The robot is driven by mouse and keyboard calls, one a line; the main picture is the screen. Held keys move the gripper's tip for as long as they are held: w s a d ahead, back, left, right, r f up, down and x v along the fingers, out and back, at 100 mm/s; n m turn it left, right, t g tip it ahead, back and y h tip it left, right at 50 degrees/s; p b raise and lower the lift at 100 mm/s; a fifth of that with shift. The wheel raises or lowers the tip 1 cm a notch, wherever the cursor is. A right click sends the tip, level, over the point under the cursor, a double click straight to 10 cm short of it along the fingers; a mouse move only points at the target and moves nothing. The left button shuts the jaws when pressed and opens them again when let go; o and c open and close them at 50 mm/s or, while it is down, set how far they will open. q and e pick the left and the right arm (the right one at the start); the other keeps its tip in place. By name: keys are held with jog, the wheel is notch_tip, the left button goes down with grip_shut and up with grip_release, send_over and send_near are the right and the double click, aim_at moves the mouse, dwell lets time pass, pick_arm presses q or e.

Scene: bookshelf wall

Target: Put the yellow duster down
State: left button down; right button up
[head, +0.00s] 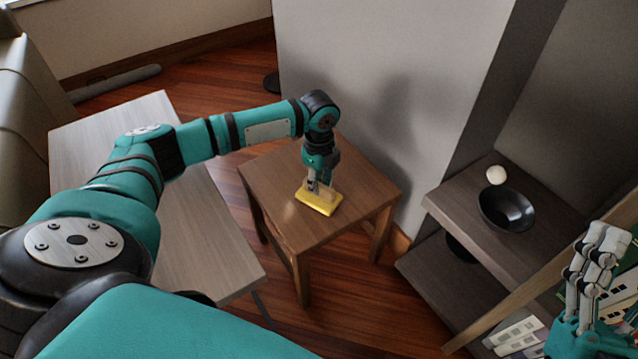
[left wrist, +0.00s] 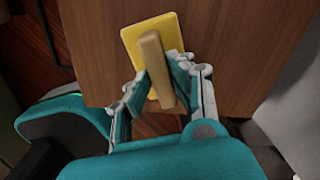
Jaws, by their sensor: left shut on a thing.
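The yellow duster (head: 318,203) is a flat yellow pad with a pale wooden handle. It is at the top of the small brown side table (head: 277,181), near the front edge; I cannot tell whether it touches the wood. My left gripper (head: 318,186) points down from above and is shut on the handle. In the left wrist view, the duster (left wrist: 132,42) lies between the fingers (left wrist: 160,80), handle upward, over the brown tabletop (left wrist: 240,50). My right gripper (head: 596,255) is at the lower right edge of the head view, away from the duster; its jaw opening is unclear.
A pale wooden bench or table (head: 218,240) stands left of the side table. A grey wall (head: 400,70) rises behind it. To the right, a dark shelf (head: 455,208) holds a black bowl (head: 508,211) and a white ball (head: 496,175). The rest of the side table is bare.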

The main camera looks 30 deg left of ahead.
pick_arm(q)
jog(key=shift+f, duration=0.1)
jog(key=c, duration=1.1)
grip_release()
jog(key=shift+c, duration=0.2)
pick_arm(e)
jog(key=shift+w+f, duration=0.1)
jog(key=shift+w, duration=0.05)
pick_arm(q)
jog(key=shift+r, duration=0.35)
notch_tip(320, 180, up, 5)
jog(key=p, duration=0.2)
jog(key=shift+r+p, duration=0.15)
jog(key=shift+p, duration=0.25)
notch_tip(320, 180, up, 6)
jog(key=p, duration=0.2)
jog(key=shift+r, duration=0.15)
pick_arm(e)
jog(key=w+d+f+g+h, duration=0.1)
jog(key=f+g+h, duration=0.1)
jog(key=f+g, duration=0.4)
jog(key=w+f+g+h, duration=0.2)
jog(key=f+g, duration=0.5)
jog(key=f, duration=0.6)
jog(key=shift+w+d+h, duration=0.2)
jog(key=shift+d+h, duration=0.2)
